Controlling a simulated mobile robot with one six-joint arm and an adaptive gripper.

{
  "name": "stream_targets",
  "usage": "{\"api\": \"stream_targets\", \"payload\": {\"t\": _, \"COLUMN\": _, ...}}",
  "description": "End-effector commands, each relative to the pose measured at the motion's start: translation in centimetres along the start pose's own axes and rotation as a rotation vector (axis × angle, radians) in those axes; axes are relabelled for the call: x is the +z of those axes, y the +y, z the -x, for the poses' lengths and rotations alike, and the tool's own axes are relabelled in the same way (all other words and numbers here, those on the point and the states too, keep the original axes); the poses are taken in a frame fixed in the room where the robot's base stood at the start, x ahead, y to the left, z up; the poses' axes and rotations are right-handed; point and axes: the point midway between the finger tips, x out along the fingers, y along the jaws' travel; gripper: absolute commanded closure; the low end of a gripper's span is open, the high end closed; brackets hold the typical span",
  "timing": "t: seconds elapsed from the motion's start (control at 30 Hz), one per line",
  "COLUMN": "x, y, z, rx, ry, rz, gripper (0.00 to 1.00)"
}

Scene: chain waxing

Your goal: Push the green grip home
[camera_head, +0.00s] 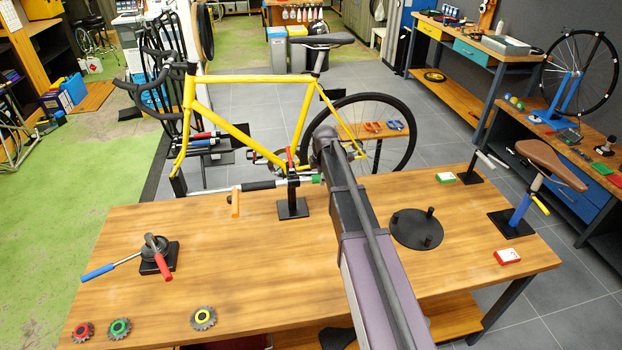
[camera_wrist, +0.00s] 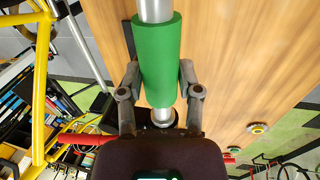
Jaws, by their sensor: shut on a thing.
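The green grip (camera_wrist: 158,45) is a sleeve around a silver bar (camera_wrist: 156,8) in the wrist view. Bare bar shows beyond the grip at the top, and a short silver piece shows below it near my palm. My gripper (camera_wrist: 158,80) has one finger on each side of the grip's lower part and is shut on it. In the head view a bit of the green grip (camera_head: 316,178) shows left of my arm. There the bar (camera_head: 227,188) lies level in a black stand with a red clamp (camera_head: 292,195); a black sleeve (camera_head: 259,185) sits farther left on it. My arm hides my fingers there.
The wooden workbench (camera_head: 260,260) lies below. A black round plate with pegs (camera_head: 417,228) and a saddle on a blue post (camera_head: 520,210) stand at right. A tool with blue and red handles (camera_head: 155,255) and three sprockets (camera_head: 120,328) are at left. A yellow bicycle (camera_head: 250,79) stands behind.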

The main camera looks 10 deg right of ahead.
Motion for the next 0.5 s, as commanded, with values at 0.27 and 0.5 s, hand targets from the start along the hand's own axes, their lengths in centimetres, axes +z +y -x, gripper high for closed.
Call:
{"api": "stream_targets", "payload": {"t": 0.27, "x": 2.8, "y": -0.1, "z": 0.0, "rx": -0.003, "ry": -0.003, "rz": -0.001, "gripper": 1.00}}
{"api": "stream_targets", "payload": {"t": 0.5, "x": 2.9, "y": -0.2, "z": 0.0, "rx": -0.004, "ry": -0.006, "rz": -0.001, "gripper": 1.00}}
